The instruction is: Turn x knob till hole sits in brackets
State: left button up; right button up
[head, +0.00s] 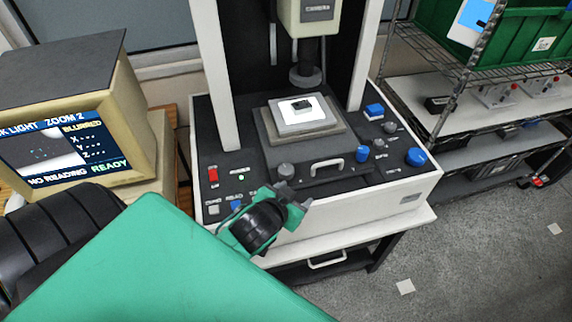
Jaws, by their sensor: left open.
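The measuring machine (405,190) has a black sloped panel with several knobs. A grey knob (286,170) sits at the front left of the panel, a blue knob (363,153) right of the drawer handle, and a large blue knob (415,156) at the right. Labels are too small to tell which is the x knob. A small dark part (301,105) lies on the white plate of the stage. The monitor (45,146) reads "BLURRED", "NO READING" and "READY"; its brackets are small. My left gripper (294,197) is open and empty, just in front of the grey knob. My right gripper is out of view.
A camera head (308,14) hangs above the stage between two white columns. A red switch (213,174) and small buttons lie left of the grey knob. A wire shelf with a green crate (540,40) stands at the right. The floor at front right is mostly clear.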

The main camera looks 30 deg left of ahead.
pick_arm(q)
jog(key=w+d+r+m+t+h, duration=0.2)
jog(key=w+d+r+t, duration=0.15)
jog(key=r, duration=0.45)
jog(key=w+d+r+m+t+h, duration=0.1)
jog(key=w+d+r+t+h, duration=0.15)
jog(key=w+r+t, duration=0.4)
jog(key=s+d+r+m+g+h, duration=0.4)
jog(key=d+r+m+g+h, duration=0.5)
jog(key=m+h, duration=0.65)
jog(key=m+g+y, duration=0.2)
jog(key=g+y, duration=1)
jog(key=y, duration=0.7)
send_over(286, 168)
notch_tip(286, 168, down, 11)
notch_tip(286, 168, down, 12)
jog(key=p, duration=0.4)
jog(key=shift+s+f, duration=0.1)
jog(key=shift+f, duration=0.7)
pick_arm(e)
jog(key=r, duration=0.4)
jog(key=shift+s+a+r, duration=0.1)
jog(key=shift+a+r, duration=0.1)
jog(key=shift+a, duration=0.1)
